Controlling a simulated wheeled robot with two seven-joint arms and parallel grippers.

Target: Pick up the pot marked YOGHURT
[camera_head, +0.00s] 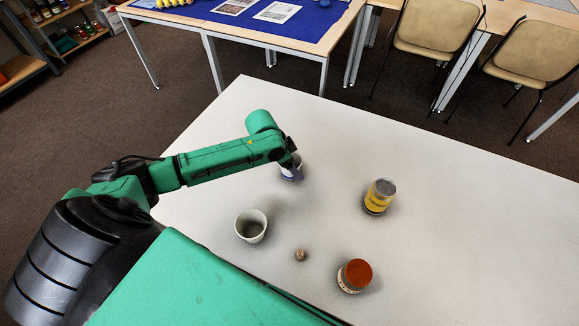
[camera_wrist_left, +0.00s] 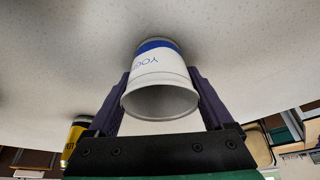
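The pot marked YOGHURT (camera_wrist_left: 155,84) is white with a blue band, and part of its lettering shows in the left wrist view. It stands on the pale table and shows in part in the head view (camera_head: 298,160), behind my left gripper (camera_head: 291,172). In the wrist view the purple fingers of my left gripper (camera_wrist_left: 160,92) lie on either side of the pot, very close to its wall. I cannot tell whether they press on it. My right gripper is not in view.
On the table (camera_head: 460,240) stand an open white cup (camera_head: 251,226), a yellow-labelled jar (camera_head: 379,197), a jar with an orange-red lid (camera_head: 355,275) and a small brown ball-like thing (camera_head: 300,255). The table's right side is clear. Chairs (camera_head: 437,27) stand beyond it.

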